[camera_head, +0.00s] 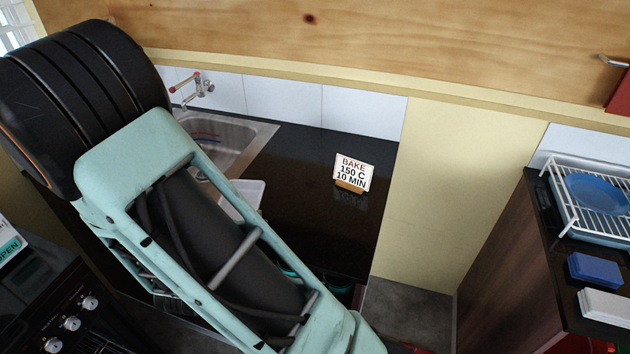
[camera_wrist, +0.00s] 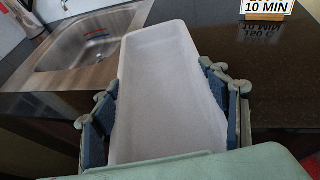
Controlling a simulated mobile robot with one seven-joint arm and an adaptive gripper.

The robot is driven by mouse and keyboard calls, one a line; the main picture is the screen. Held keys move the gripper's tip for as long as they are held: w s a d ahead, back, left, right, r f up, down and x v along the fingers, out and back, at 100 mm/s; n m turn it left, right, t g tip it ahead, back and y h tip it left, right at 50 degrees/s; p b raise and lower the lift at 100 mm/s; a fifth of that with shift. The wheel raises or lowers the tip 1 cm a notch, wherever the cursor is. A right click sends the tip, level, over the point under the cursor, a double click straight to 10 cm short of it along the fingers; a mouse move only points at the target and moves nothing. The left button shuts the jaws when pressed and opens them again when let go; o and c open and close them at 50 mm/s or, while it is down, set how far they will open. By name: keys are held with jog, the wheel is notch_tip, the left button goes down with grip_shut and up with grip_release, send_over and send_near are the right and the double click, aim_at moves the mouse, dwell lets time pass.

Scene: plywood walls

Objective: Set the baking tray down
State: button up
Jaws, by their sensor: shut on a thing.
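The baking tray (camera_wrist: 168,85) is a long, pale, shallow tray with raised rims. In the wrist view it lies between the two blue-padded fingers of my gripper (camera_wrist: 168,115), which are shut on its sides. Its far end reaches over the dark counter (camera_wrist: 215,40); I cannot tell whether it touches the top. In the head view only a pale piece of the tray (camera_head: 247,192) shows beside my arm, near the sink. My arm hides the gripper there.
A metal sink (camera_head: 215,140) with a tap (camera_head: 197,88) is left of the tray. A sign reading "BAKE 150 C 10 MIN" (camera_head: 352,172) stands on the dark counter, with clear surface around it. An oven with knobs (camera_head: 70,322) is at lower left. A dish rack (camera_head: 590,200) stands on the right counter.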

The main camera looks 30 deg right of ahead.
jog(key=d+r+m, duration=0.1)
jog(key=w+d+r+m+g+h+b, duration=0.1)
jog(key=r, duration=0.1)
jog(key=d+r+g+h+b, duration=0.1)
jog(key=d, duration=0.1)
jog(key=shift+w+r+m, duration=0.35)
jog(key=shift+r+m, duration=0.05)
jog(key=shift+d+r+h, duration=0.15)
jog(key=shift+d+h, duration=0.1)
jog(key=shift+h, duration=0.15)
jog(key=x, duration=1)
send_over(274, 199)
jog(key=f, duration=0.5)
jog(key=shift+s+a, duration=0.3)
jog(key=shift+s, duration=0.05)
jog(key=shift+w+d+f, duration=0.3)
jog(key=shift+d+f, duration=0.1)
jog(key=shift+f, duration=0.3)
jog(key=shift+f+p, duration=0.5)
jog(key=shift+f, duration=0.9)
jog(key=shift+f, duration=0.15)
jog(key=o, duration=1.3)
